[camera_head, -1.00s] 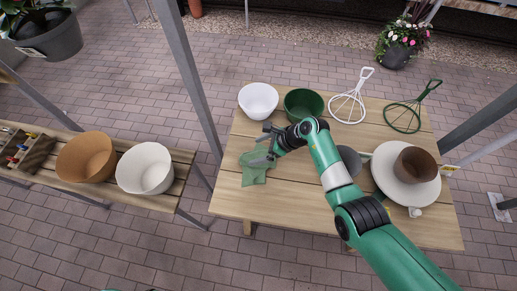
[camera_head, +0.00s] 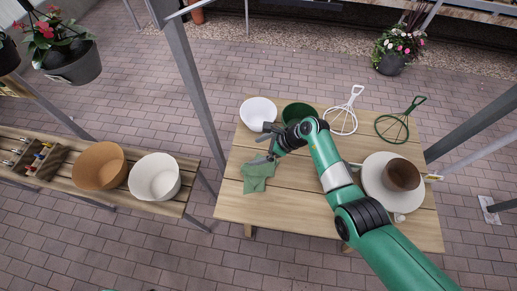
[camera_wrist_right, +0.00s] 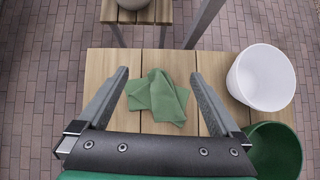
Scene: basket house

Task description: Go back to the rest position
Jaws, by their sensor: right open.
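My right gripper (camera_head: 262,148) is above the wooden table (camera_head: 290,215), on its left part, with its arm reaching in from the lower right. In the right wrist view its fingers (camera_wrist_right: 158,76) are wide apart with nothing between them. A crumpled green cloth (camera_head: 258,178) lies on the table just below the gripper in the head view. In the wrist view the cloth (camera_wrist_right: 158,98) shows between and beyond the fingers, apart from them. My left gripper is not in view.
A white bowl (camera_head: 258,108) and a partly hidden green bowl (camera_head: 297,109) stand behind the gripper. A side bench holds a tan bowl (camera_head: 100,168) and a white pot (camera_head: 154,180).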

